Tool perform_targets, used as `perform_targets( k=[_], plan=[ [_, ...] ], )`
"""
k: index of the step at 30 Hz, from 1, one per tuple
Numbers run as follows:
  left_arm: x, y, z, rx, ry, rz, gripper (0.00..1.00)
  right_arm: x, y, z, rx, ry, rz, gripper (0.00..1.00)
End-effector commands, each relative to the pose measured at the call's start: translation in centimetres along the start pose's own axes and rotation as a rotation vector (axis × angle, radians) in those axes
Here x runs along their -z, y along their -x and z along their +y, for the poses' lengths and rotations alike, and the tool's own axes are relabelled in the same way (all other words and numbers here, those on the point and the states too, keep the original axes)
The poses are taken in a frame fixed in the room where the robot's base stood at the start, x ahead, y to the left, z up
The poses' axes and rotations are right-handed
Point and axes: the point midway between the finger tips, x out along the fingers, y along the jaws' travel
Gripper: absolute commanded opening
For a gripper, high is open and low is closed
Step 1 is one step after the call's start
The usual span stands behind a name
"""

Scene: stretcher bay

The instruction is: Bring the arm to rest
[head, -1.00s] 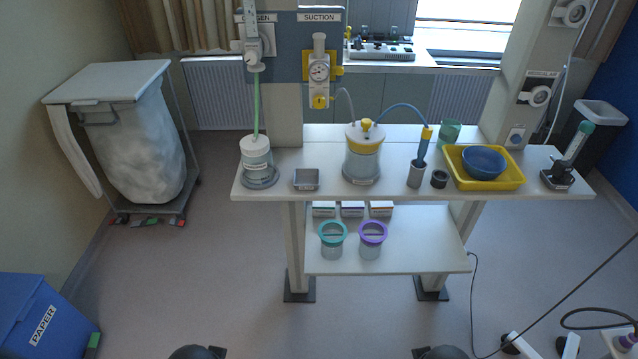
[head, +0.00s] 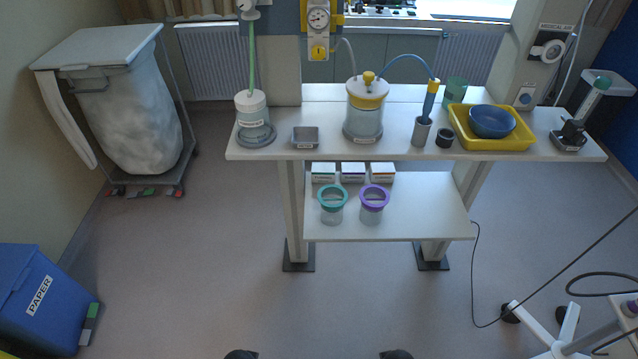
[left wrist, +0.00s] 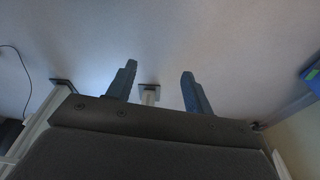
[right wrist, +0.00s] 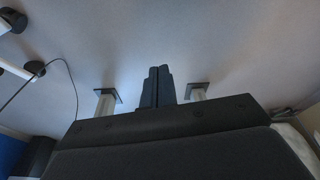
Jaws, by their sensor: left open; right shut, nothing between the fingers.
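My left gripper (left wrist: 158,88) is open and empty in the left wrist view, with its two fingers apart over the bare floor. My right gripper (right wrist: 158,72) is shut with nothing between its fingers in the right wrist view. Both wrist views show floor and the feet of the table legs. In the head view only small dark parts of me show at the bottom edge; neither gripper can be made out there.
A white table (head: 320,152) holds a suction jar (head: 365,115), a yellow tray (head: 485,143) with a blue bowl (head: 491,121), and a lower shelf (head: 420,215). A blue paper bin (head: 38,300) stands left, a wheeled stand (head: 545,330) right. The front floor is clear.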

Motion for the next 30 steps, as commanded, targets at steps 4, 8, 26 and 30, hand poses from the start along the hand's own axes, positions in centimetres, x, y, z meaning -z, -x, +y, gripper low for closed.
perform_targets(
  k=[4, 8, 26, 30],
  plan=[
    [-4.4, -8.8, 0.7, -0.008, -0.003, -0.029, 0.52, -4.4, -8.8, -0.6, 0.007, 0.003, -0.029, 0.00],
    [-7.8, -13.9, 1.1, -0.012, -0.005, -0.045, 0.52, -7.8, -13.9, -1.1, 0.012, 0.005, -0.045, 0.00],
    [-11.1, -18.0, 1.4, -0.016, -0.007, -0.056, 0.52, -11.1, -18.0, -1.4, 0.016, 0.007, -0.056, 0.00],
    [-11.1, -18.0, 1.4, -0.016, -0.007, -0.056, 0.52, -11.1, -18.0, -1.4, 0.016, 0.007, -0.056, 0.00]
  ],
)
